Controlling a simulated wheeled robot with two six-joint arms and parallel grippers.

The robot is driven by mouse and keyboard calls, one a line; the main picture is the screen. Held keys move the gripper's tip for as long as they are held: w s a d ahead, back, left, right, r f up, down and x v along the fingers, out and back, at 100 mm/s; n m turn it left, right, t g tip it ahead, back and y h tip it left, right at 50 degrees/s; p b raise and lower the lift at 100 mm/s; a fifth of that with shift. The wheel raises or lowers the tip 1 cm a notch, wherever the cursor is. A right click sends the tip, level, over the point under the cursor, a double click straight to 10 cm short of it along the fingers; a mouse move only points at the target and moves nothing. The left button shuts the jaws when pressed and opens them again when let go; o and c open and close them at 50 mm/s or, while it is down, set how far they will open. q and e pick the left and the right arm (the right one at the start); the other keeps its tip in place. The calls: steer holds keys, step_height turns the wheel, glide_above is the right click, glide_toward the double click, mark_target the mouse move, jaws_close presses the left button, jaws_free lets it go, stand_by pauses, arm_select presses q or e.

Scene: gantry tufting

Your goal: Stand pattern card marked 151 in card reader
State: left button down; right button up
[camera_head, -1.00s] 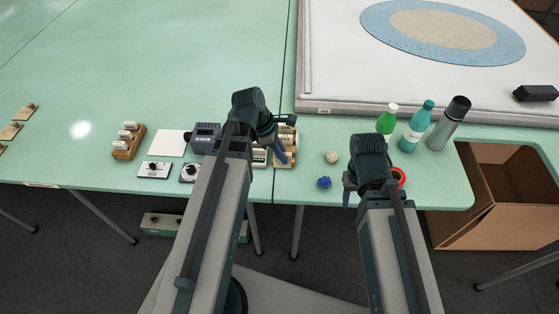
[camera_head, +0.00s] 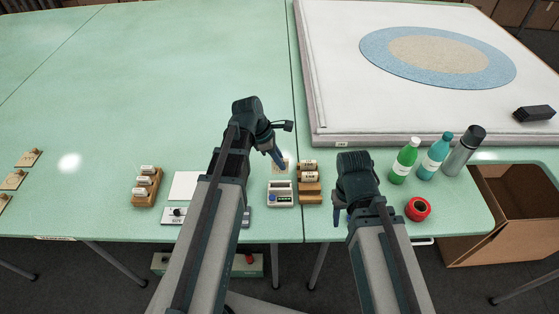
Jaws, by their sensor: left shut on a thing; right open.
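My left gripper (camera_head: 281,157) is shut on a small tan piece (camera_head: 285,167), which looks like a card; its marking is too small to read. The gripper is just behind a small white device (camera_head: 281,194) with a dark display, which looks like the card reader. The tan piece shows above the device's back edge; I cannot tell whether they touch. My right gripper (camera_head: 338,207) is open and empty, right of a wooden rack. Several tan cards with small knobs (camera_head: 28,158) lie at the table's left; their marks are unreadable.
The wooden rack (camera_head: 311,200) with white labelled rolls stands right of the device. Another rack (camera_head: 146,198) and a white sheet (camera_head: 186,184) are to the left. Bottles (camera_head: 404,163), a red ring (camera_head: 418,209) and a cardboard box (camera_head: 510,215) are at right.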

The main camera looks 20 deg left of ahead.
arm_select(q)
steer(key=shift+f+b, duration=4.55)
steer(key=shift+f, duration=0.15)
steer(key=c, duration=0.8)
jaws_free()
steer(key=shift+o, duration=0.2)
steer(key=shift+r, duration=0.1)
steer(key=p+v, duration=1.2)
steer(key=v, duration=0.1)
steer(key=shift+a+r+p, duration=0.15)
steer(key=shift+r+p, duration=0.1)
steer(key=shift+p, duration=0.15)
steer(key=s+d+m+y, duration=0.2)
steer(key=s+d+m, duration=0.4)
steer(key=m, duration=0.6)
steer(key=s+d+f+m+g+y, duration=0.1)
steer(key=s+d+m+y, duration=0.2)
steer(key=s+d+m, duration=0.4)
steer(key=d+m, duration=0.2)
steer(key=m, duration=0.4)
steer(key=shift+d+f+y, duration=0.25)
steer(key=shift+y, duration=0.05)
